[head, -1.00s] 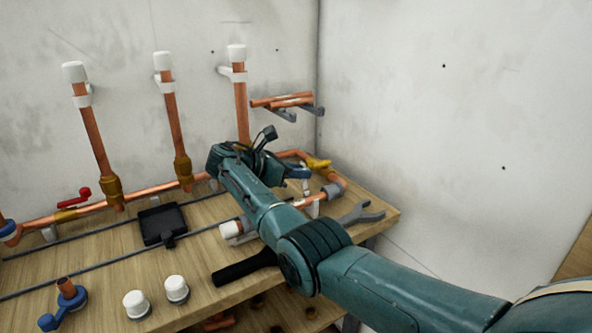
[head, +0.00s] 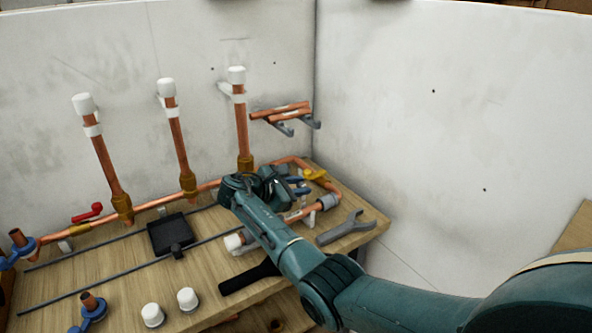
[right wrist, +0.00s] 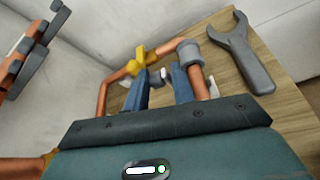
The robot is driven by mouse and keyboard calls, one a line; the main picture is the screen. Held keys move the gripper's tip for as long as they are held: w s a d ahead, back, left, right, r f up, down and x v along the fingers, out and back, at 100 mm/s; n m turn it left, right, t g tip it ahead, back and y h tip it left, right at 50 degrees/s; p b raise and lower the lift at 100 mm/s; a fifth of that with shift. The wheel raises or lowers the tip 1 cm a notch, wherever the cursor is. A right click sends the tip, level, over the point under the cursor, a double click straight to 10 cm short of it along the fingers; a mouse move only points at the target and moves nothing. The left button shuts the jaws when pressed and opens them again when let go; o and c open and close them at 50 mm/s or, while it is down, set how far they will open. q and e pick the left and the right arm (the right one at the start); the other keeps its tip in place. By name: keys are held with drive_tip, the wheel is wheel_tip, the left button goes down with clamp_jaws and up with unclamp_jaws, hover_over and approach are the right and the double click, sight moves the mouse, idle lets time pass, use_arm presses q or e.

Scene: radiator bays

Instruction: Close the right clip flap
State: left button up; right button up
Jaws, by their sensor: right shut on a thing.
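The right clip (right wrist: 158,77) is a small whitish fitting by the copper pipe at the right end of the bench. Its flap is mostly hidden by my fingers, and I cannot tell its angle. My right gripper (right wrist: 161,84) has its two blue fingers on either side of the pale piece, shut on it. In the head view my right gripper (head: 300,186) is small and partly covered by its own wrist, beside the copper pipe (head: 322,206). My left gripper is not in view.
A yellow fitting (right wrist: 140,60) and a grey collar (right wrist: 189,52) are close to the fingers. A wrench (head: 346,227) lies near the bench's right edge. Upright copper pipes (head: 242,130) stand behind. A black tray (head: 170,234) and white caps (head: 187,299) lie to the left.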

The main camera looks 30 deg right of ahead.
drive_tip(key=shift+s+r+m+t+p, duration=0.4)
drive_tip(key=shift+m+t+p, duration=0.2)
drive_tip(key=shift+m+p, duration=0.4)
drive_tip(key=o, duration=0.7)
drive_tip(key=shift+c, duration=0.2)
drive_tip(key=shift+o, duration=0.9)
drive_tip(key=shift+s+f, duration=0.15)
drive_tip(key=shift+f, duration=0.1)
drive_tip(key=v, duration=1.3)
drive_tip(key=shift+a+f+b, duration=0.1)
drive_tip(key=shift+a+b, duration=0.1)
drive_tip(key=shift+b, duration=0.1)
